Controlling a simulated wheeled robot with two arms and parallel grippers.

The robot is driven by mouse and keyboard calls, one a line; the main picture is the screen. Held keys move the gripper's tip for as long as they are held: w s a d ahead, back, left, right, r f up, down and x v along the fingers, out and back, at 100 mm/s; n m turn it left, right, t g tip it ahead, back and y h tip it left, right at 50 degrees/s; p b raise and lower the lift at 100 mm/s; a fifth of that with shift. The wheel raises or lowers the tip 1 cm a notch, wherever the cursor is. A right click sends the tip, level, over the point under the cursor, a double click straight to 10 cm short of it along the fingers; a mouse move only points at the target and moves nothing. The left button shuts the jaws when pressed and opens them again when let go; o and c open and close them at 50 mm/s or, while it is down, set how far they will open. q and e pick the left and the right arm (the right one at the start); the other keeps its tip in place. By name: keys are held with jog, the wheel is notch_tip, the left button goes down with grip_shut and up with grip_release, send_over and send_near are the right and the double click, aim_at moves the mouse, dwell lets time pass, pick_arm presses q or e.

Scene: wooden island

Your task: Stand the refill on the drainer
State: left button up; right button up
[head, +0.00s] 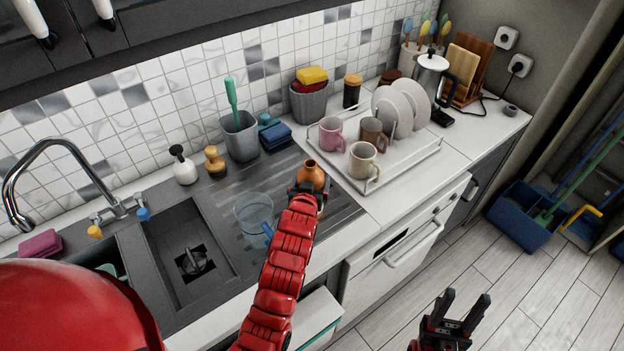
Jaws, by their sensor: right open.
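An orange-brown bottle (312,174), which I take to be the refill, is upright at the right part of the dark ribbed drainer (345,208) beside the sink. My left gripper (309,190) is at the bottle, with its black jaws around its lower part. The bottle's base is hidden by the gripper, so I cannot tell whether it touches the drainer or whether the jaws are shut on it. My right gripper (455,308) is open and empty, low over the floor at the bottom right.
A clear bluish vessel (254,212) stands on the drainer left of my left arm. A white dish rack (395,165) with mugs and plates is close on the right. A grey holder (240,138) and soap dispenser (184,167) stand behind. The sink basin (186,245) is left.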

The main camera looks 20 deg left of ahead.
pick_arm(q)
jog(key=o, duration=1.5)
jog(key=shift+r+p, duration=0.2)
jog(key=shift+p, duration=0.1)
